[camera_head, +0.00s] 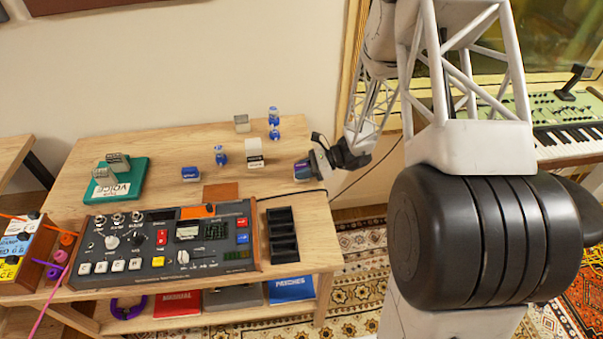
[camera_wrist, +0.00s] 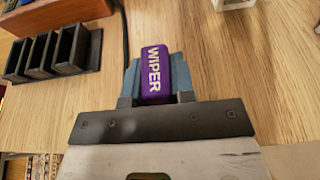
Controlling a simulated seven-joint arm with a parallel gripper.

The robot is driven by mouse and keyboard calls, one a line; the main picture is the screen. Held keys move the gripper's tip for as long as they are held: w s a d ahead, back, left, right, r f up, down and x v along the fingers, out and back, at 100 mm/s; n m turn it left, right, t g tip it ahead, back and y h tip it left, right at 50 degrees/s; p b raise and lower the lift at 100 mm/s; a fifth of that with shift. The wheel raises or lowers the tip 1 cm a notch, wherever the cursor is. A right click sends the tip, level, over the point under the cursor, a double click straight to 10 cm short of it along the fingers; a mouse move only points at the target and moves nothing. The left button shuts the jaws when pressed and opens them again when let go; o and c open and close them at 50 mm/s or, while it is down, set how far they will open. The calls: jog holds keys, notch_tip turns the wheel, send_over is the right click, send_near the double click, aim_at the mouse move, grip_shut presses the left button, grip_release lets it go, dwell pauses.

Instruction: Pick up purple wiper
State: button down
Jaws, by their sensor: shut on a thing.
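The purple wiper (camera_wrist: 154,72) is a small block with "WIPER" in white letters. In the wrist view it sits between the two fingers of my gripper (camera_wrist: 153,80), which is shut on it. Beneath it is the wooden table top (camera_wrist: 215,70); I cannot tell whether the wiper touches it. In the head view my gripper (camera_head: 308,167) is at the right side of the table, and a bit of the wiper (camera_head: 303,171) shows at its tip.
A black slotted rack (camera_head: 282,235) stands in front of my gripper, beside a control console (camera_head: 165,243). A white block (camera_head: 254,153), blue-and-clear pieces (camera_head: 221,156), a blue block (camera_head: 191,174) and a green board (camera_head: 116,182) lie to the left. A dark cable runs near my gripper.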

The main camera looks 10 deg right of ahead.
jog(key=shift+r, duration=0.5)
jog(key=shift+s+d+r, duration=0.1)
jog(key=shift+s+r, duration=0.45)
jog(key=shift+r, duration=0.1)
jog(key=s, duration=0.5)
jog(key=s+d+r, duration=0.1)
jog(key=s, duration=0.8)
jog(key=shift+s+d+r, duration=0.15)
jog(key=shift+s+d, duration=0.1)
jog(key=shift+s, duration=0.15)
